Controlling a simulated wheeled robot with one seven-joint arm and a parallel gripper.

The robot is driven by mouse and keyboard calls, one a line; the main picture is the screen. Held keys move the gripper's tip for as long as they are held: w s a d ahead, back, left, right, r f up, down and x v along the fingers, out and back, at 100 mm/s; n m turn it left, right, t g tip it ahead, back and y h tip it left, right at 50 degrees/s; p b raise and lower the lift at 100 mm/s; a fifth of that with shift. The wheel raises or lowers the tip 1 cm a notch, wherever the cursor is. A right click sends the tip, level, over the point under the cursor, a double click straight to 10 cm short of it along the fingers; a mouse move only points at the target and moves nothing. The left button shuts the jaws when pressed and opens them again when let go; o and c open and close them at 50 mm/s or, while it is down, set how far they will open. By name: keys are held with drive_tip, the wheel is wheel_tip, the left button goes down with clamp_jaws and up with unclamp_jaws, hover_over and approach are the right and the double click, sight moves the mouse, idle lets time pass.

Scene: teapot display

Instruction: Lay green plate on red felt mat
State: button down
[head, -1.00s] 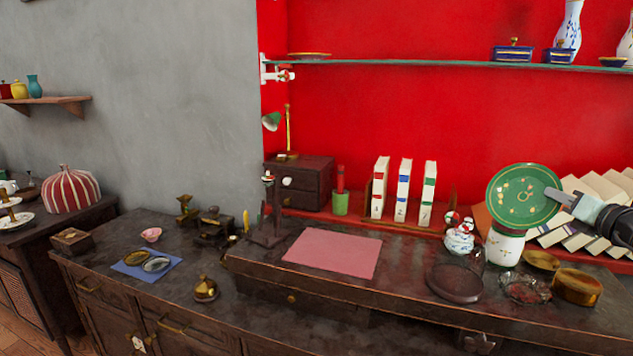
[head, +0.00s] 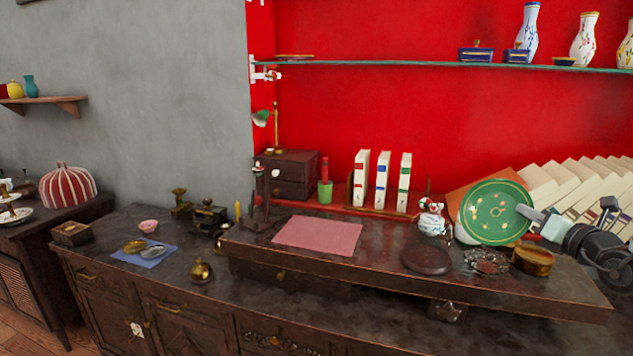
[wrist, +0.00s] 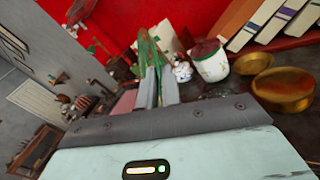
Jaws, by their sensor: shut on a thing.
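The green plate (head: 495,212) with gold dots is upright, its face toward the head camera, at the right above the raised desk top. My gripper (head: 528,213) is shut on the plate's right rim. In the wrist view the plate (wrist: 147,62) shows nearly edge-on, beyond the jaws (wrist: 158,88). The red felt mat (head: 318,235) looks pinkish and lies flat and bare on the raised desk top, well to the left of the plate. The plate hides part of what stands behind it.
Near the plate are a white patterned pot (head: 432,222), a dark round dish (head: 427,258), a glass ashtray (head: 486,261) and a brass bowl (head: 533,260). Books (head: 382,180) stand behind the mat. A dark stand (head: 258,200) is left of it. A glass shelf (head: 420,65) runs above.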

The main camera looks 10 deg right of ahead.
drive_tip(key=s+a+f, duration=0.2)
drive_tip(key=a+f, duration=1.1)
drive_tip(key=f, duration=0.1)
drive_tip(key=s+a+f, duration=0.2)
drive_tip(key=a+f, duration=1.2)
drive_tip(key=f, duration=0.1)
drive_tip(key=shift+y, duration=0.3)
drive_tip(key=shift+a, duration=0.1)
